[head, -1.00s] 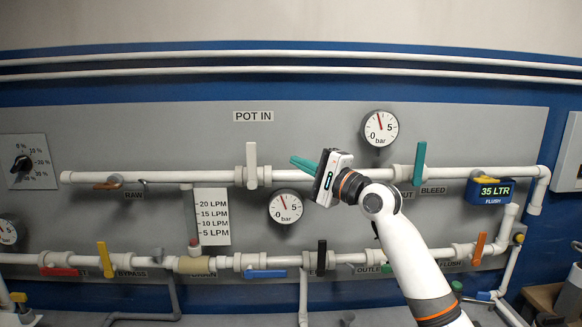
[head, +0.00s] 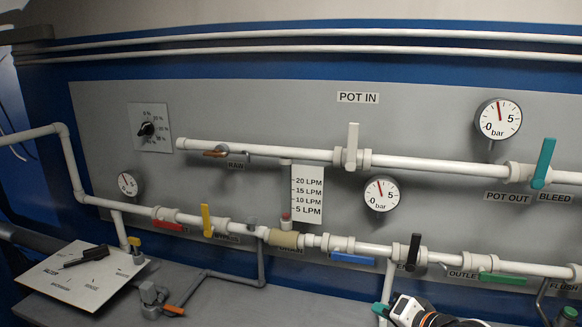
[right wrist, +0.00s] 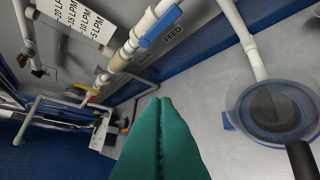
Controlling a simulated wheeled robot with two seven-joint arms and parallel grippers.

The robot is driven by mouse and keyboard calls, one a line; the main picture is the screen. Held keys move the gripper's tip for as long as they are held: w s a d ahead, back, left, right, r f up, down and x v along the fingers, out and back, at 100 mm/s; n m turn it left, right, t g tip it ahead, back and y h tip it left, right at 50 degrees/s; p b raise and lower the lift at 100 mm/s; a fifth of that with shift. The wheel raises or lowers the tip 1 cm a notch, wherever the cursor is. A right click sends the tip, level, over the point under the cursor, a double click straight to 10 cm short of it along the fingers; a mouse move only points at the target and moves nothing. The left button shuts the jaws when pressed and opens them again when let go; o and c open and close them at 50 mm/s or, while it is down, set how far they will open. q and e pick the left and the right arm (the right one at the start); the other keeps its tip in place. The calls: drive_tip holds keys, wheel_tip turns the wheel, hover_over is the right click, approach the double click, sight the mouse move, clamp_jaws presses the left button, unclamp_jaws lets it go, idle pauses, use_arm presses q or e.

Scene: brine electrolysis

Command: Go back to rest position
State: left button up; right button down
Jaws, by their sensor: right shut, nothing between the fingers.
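My right gripper (head: 380,311) shows at the bottom edge of the head view, below the pipe panel and right of centre. Its white body (head: 406,311) and teal fingertips show; most of my right arm is cut off by the frame. In the right wrist view the teal fingers (right wrist: 160,99) are pressed together with nothing between them. They are over a grey worktop and apart from the pipes. My left gripper is in neither current view.
The pipe panel (head: 240,108) carries gauges and coloured valve handles, including a blue one (head: 352,258). A round clear vessel (right wrist: 272,112) stands right of the fingers, with bare worktop (right wrist: 205,120) between.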

drive_tip(key=s+f+n+g+h, duration=0.25)
drive_tip(key=s+f, duration=0.35)
drive_tip(key=s, duration=0.4)
drive_tip(key=s+d+f+n+g+h, duration=0.1)
drive_tip(key=s+f+n+g, duration=0.3)
drive_tip(key=s, duration=0.6)
drive_tip(key=s+f+n+g+h, duration=0.1)
drive_tip(key=s+f+n+h, duration=0.1)
drive_tip(key=s+f, duration=0.65)
drive_tip(key=s+f+g+b, duration=0.1)
drive_tip(key=s+f, duration=0.1)
drive_tip(key=f, duration=1.2)
drive_tip(key=s+f+g, duration=0.1)
drive_tip(key=s+f, duration=0.1)
drive_tip(key=f, duration=1.2)
drive_tip(key=s+d+f, duration=0.3)
drive_tip(key=s+f, duration=1.1)
drive_tip(key=s, duration=0.1)
drive_tip(key=shift+s+d+f+g+b, duration=0.15)
drive_tip(key=shift+s+f+g+b, duration=0.1)
drive_tip(key=shift+g+b, duration=0.15)
